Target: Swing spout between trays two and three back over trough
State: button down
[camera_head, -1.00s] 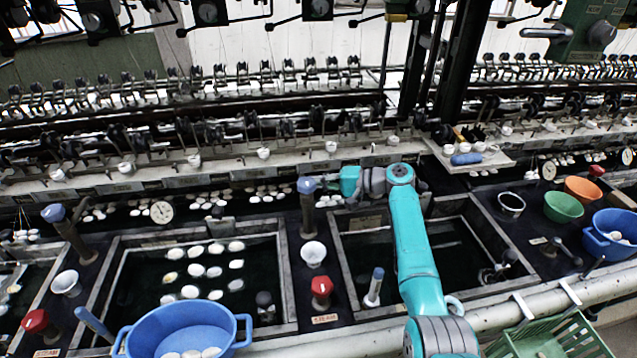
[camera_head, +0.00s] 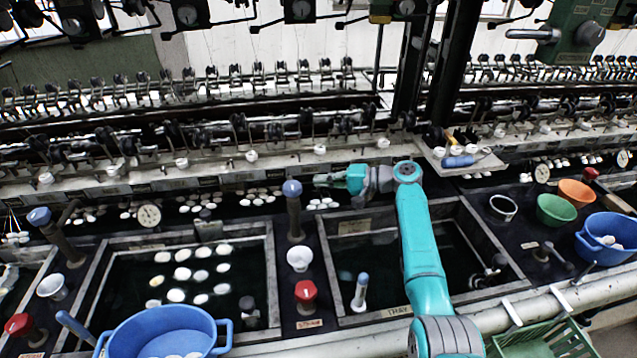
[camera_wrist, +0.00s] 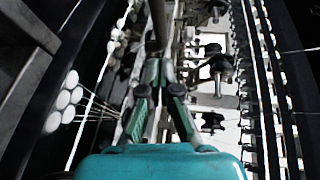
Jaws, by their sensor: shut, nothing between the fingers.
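The spout (camera_head: 294,218) is a dark upright pipe with a blue cap, on the dark strip between two square trays. Its outlet direction is hard to make out in the head view. The dark trough (camera_head: 225,208) with white cocoons runs behind the trays. My gripper (camera_head: 318,180) is just right of the blue cap, pointing left, with a small gap apparent. Its fingers are shut and empty. In the wrist view my gripper (camera_wrist: 158,75) has a dark pipe-like shape beyond its fingertips; I cannot tell whether it is the spout.
The left tray (camera_head: 272,270) holds several cocoons in dark water; the right tray (camera_head: 330,275) lies below my arm. A white cup (camera_head: 299,259) and red knob (camera_head: 305,292) stand in front of the spout. A blue basin (camera_head: 165,330) is at the front left. Machinery lines the back.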

jog(key=w+d+r, duration=0.1)
jog(key=d, duration=0.7)
jog(key=shift+d+r, duration=0.25)
jog(key=shift+r, duration=0.1)
jog(key=shift+w, duration=0.1)
dwell(1.2)
